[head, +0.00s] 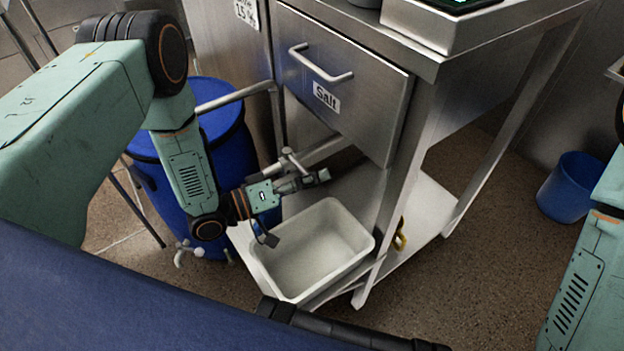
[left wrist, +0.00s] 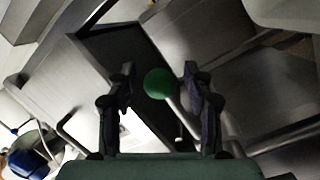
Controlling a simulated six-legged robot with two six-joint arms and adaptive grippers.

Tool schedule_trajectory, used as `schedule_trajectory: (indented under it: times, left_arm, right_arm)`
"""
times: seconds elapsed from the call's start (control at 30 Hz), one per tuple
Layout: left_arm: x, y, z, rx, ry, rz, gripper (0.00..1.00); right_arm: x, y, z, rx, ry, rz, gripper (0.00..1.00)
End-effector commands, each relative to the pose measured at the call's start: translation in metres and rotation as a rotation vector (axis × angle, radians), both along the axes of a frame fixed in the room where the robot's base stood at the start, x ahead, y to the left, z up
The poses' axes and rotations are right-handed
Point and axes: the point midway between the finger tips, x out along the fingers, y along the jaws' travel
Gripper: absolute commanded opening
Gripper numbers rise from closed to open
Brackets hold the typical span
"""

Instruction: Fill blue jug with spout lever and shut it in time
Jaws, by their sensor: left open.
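My left gripper (head: 296,207) is open above the far left part of a pale tub. In the left wrist view, a round green thing (left wrist: 159,83) shows between its open fingers (left wrist: 158,70); I cannot tell whether it is a lever knob or whether they touch it. A metal T-shaped fitting (head: 290,160) shows just behind the gripper in the head view. A large blue drum (head: 228,150) stands behind my left arm, with a metal tap (head: 187,252) low in front. A blue open-topped vessel (head: 572,187) stands on the floor at right. My right gripper is out of view.
The pale tub (head: 345,222) is empty and sits on the low shelf of a steel table. A steel drawer (head: 345,85) labelled Salt is above. A table leg (head: 385,240) stands right of the tub. Brown floor at right is mostly clear.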

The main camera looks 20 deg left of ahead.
Motion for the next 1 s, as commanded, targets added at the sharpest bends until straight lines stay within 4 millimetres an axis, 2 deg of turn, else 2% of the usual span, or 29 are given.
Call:
schedule_trajectory:
  times: [0.07, 0.67, 1.0]
  left_arm:
    - [0.0000, 0.0003, 0.0003, 0.000, 0.000, 0.000, 0.52]
    - [-0.0001, 0.0004, 0.0001, 0.001, -0.001, 0.000, 0.02]
    - [-0.0002, 0.0005, 0.0001, 0.000, -0.001, 0.001, 0.00]
  right_arm:
    - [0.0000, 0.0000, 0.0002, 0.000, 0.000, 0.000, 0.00]
    - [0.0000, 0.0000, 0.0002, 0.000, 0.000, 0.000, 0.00]
    - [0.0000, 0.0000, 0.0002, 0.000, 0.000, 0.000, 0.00]
